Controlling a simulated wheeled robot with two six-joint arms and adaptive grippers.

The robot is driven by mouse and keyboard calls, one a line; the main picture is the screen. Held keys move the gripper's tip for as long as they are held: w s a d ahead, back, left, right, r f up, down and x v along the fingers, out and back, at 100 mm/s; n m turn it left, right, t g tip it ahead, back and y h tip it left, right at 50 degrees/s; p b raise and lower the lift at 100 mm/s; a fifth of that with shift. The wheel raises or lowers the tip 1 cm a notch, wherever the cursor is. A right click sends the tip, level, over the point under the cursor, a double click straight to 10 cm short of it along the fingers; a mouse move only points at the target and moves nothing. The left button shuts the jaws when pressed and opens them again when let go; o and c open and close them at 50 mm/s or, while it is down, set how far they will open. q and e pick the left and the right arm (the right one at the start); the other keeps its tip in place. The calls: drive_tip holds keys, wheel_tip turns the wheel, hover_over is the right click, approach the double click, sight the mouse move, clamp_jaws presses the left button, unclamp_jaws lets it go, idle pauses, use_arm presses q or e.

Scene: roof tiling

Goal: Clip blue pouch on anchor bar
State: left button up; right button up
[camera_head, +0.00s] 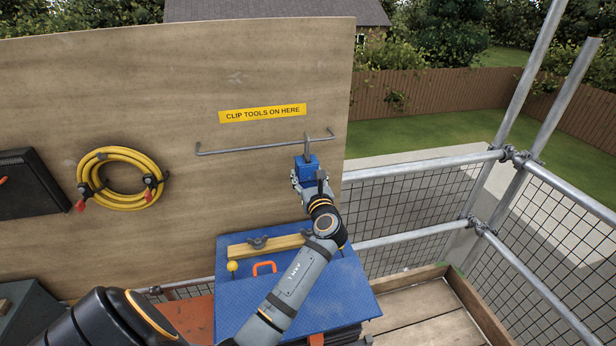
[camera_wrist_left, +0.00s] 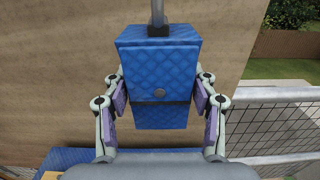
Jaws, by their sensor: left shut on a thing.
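The blue pouch (camera_head: 305,166) is upright in front of the plywood board, just below the right part of the thin grey anchor bar (camera_head: 250,146). A grey clip stem (camera_head: 306,146) rises from the pouch top and overlaps the bar; I cannot tell if it is hooked on. My left gripper (camera_head: 308,179) is shut on the pouch from below. In the left wrist view the pouch (camera_wrist_left: 158,60) sits between both fingers (camera_wrist_left: 160,100), with its quilted face and dark band showing. The clip's upper end is out of that view. My right gripper is not in view.
A yellow sign (camera_head: 262,113) is above the bar. A coiled yellow hose (camera_head: 122,178) and a black case (camera_head: 32,184) are on the board at left. A blue box lid (camera_head: 240,300) with a wooden strip lies below my arm. Scaffold rails (camera_head: 420,165) stand at right.

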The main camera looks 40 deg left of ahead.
use_arm(q)
drive_tip(key=shift+w+a+r, duration=0.1)
drive_tip(key=shift+w+a, duration=0.15)
drive_tip(key=shift+a, duration=0.05)
drive_tip(key=shift+w+a, duration=0.1)
drive_tip(key=shift+a, duration=0.05)
drive_tip(key=shift+w+a, duration=0.1)
drive_tip(key=shift+a, duration=0.05)
drive_tip(key=shift+w+a, duration=0.35)
drive_tip(key=shift+a, duration=0.05)
drive_tip(key=shift+p, duration=0.35)
idle(0.3)
drive_tip(key=shift+p, duration=0.3)
